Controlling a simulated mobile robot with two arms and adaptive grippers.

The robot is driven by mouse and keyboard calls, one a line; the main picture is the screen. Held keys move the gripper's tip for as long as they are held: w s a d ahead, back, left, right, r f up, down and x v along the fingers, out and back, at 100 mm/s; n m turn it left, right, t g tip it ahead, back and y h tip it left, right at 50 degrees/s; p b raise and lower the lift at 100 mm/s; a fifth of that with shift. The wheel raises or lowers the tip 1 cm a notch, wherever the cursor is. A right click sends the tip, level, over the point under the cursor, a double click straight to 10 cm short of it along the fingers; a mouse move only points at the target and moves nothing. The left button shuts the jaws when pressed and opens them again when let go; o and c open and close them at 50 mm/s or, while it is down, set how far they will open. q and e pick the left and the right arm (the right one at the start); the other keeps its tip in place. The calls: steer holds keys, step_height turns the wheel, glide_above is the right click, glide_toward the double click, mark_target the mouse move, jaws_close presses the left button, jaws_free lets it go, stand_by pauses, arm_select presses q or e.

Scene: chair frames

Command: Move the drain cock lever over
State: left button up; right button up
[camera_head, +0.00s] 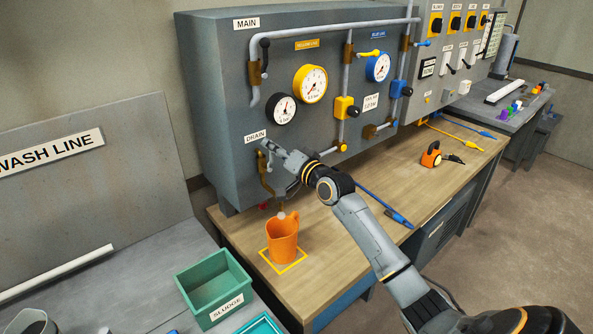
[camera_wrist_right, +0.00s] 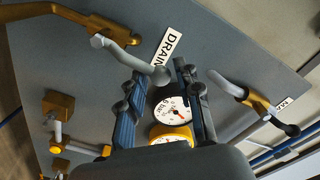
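The drain cock is a brass fitting (camera_head: 265,178) under the DRAIN label (camera_head: 255,136) on the grey panel. It also shows in the right wrist view (camera_wrist_right: 72,18). Its grey lever (camera_wrist_right: 122,52) ends in a round knob. My right gripper (camera_head: 272,151) is at the lever, close to the panel. In the right wrist view its fingers (camera_wrist_right: 162,80) are apart, and the knob appears between their tips; I cannot tell whether they touch it. In the head view the gripper partly hides the lever. My left gripper is not in view.
An orange jug (camera_head: 283,240) stands on a yellow-outlined square below the cock. A green SLUDGE bin (camera_head: 213,285) is at lower left. Gauges, pipes and a yellow valve (camera_head: 345,107) are beside the gripper on the panel. A blue tool (camera_head: 398,218) lies on the wooden bench.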

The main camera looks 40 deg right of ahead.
steer(key=shift+f, duration=0.1)
steer(key=c, duration=0.4)
steer(key=shift+d+f+b, duration=0.3)
steer(key=shift+d+b, duration=0.3)
steer(key=shift+b, duration=0.2)
steer(key=shift+c, duration=0.5)
steer(key=shift+d, duration=0.4)
steer(key=shift+c, duration=0.2)
steer(key=shift+f, duration=0.1)
